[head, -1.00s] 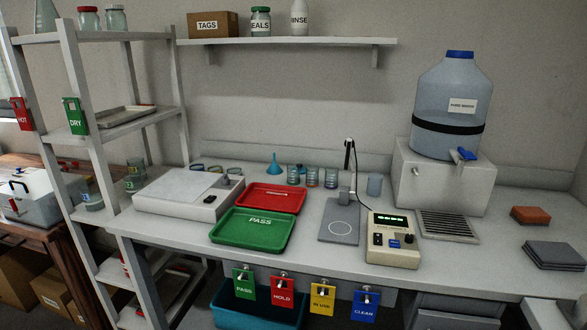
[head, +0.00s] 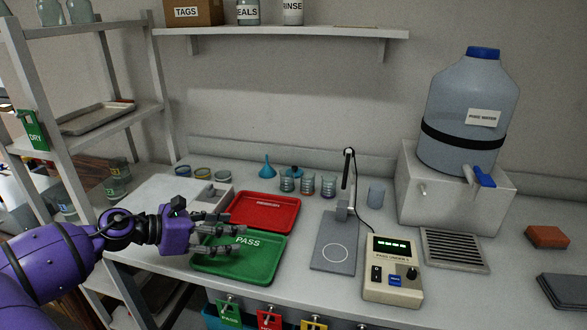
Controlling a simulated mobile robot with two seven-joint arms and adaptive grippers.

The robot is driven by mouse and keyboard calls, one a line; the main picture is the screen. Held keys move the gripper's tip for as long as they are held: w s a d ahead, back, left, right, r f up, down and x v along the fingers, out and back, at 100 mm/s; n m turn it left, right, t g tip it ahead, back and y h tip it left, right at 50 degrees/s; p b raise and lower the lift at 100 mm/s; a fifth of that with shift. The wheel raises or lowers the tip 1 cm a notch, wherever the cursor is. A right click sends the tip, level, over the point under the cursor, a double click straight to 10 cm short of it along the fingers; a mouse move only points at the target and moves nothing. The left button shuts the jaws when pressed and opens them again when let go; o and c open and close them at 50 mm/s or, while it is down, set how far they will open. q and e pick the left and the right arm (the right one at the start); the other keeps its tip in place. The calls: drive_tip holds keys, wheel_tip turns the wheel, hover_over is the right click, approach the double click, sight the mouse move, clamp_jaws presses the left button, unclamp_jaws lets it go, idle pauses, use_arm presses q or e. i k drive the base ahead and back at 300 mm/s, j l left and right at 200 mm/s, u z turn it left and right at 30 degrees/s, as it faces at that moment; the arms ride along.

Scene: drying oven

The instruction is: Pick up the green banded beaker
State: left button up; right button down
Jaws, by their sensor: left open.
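More glass beakers stand on the left rack, including one (head: 115,187) low down. My left gripper (head: 237,237) is open and empty, over the green PASS tray (head: 262,271), to the left of and nearer than the row. My right gripper is out of view.
A red tray (head: 288,208) lies behind the green one. A large water jug (head: 456,105) stands at the back right.

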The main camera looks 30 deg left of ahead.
sight(287, 180)
drive_tip(key=i+j, duration=0.15)
drive_tip(key=i, duration=0.3)
drive_tip(key=i+j, duration=0.15)
drive_tip(key=i, duration=0.25)
